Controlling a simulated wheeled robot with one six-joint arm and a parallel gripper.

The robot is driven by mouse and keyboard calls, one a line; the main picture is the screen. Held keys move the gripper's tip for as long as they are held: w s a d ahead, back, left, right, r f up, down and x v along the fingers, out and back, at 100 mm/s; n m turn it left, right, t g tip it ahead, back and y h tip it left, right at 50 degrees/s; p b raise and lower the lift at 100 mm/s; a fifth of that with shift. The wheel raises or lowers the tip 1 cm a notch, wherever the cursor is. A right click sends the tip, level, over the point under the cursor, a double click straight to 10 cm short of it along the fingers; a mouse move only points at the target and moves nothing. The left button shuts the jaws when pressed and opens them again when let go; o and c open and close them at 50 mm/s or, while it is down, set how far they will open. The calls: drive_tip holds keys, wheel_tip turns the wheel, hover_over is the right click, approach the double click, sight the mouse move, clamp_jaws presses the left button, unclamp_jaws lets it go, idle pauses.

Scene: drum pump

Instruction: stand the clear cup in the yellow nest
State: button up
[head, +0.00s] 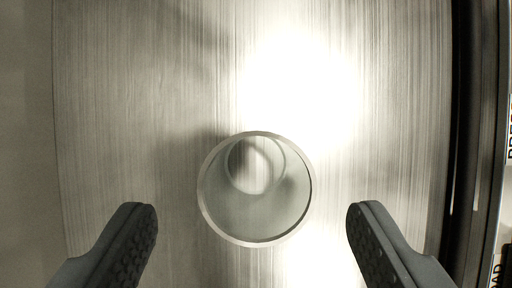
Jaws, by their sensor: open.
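The clear cup (254,216) stands upright on the wood-grain surface, seen from above in the head view, with its round rim toward me. My gripper (253,218) is open, with one dark finger to the left of the cup and the other to its right. Clear gaps show between each finger and the cup, so neither touches it. Whether the fingers are down at the cup's height or still above it, I cannot tell. The yellow nest is not in view.
The wood-grain surface (130,120) is bare around the cup. A bright glare lies above the cup in the picture. A dark upright edge (465,130) runs along the right side, with partly cut-off lettering beyond it.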

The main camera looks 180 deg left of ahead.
hover_over(256, 163)
drive_tip(key=shift+f, duration=2.4)
drive_tip(key=c, duration=1.1)
drive_tip(key=shift+r, duration=0.1)
